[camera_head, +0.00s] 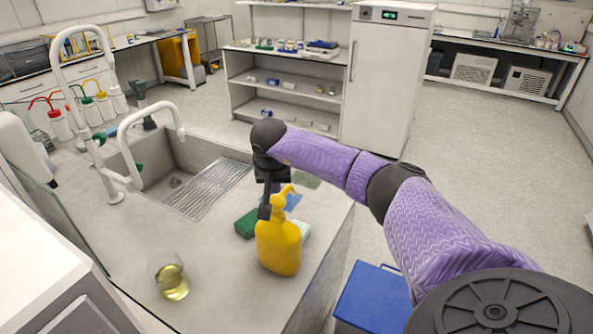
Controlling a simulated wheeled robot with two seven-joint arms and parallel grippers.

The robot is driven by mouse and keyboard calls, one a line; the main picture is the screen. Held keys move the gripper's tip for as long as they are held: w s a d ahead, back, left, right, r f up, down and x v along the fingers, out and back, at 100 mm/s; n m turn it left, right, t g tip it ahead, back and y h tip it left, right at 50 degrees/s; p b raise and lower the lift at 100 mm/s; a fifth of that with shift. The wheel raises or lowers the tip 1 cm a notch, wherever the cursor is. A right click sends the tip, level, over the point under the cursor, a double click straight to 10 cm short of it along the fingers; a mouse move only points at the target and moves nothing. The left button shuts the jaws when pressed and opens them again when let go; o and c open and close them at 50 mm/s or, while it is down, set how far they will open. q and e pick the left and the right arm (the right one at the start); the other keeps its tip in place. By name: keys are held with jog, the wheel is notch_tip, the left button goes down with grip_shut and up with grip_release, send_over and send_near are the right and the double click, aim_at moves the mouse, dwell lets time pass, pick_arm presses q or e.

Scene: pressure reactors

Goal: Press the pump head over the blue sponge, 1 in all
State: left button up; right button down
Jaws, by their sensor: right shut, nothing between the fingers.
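A yellow pump bottle (279,247) stands upright on the counter. Its yellow pump head (287,192) sits on top, partly hidden by my right gripper. A blue sponge (293,202) shows just behind the pump head and is partly covered by it. My right gripper (265,212) points down, shut and empty, at the left side of the bottle's neck; I cannot tell whether it touches the bottle. My left gripper is not in view.
A green sponge (245,224) and a pale teal sponge (304,231) lie by the bottle. A glass of yellow liquid (172,281) stands at the front left. The sink with a ribbed drainer (208,189) is behind. A blue box (370,298) stands below the counter's right edge.

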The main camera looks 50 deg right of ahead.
notch_tip(320, 180, up, 6)
jog(key=p, duration=0.5)
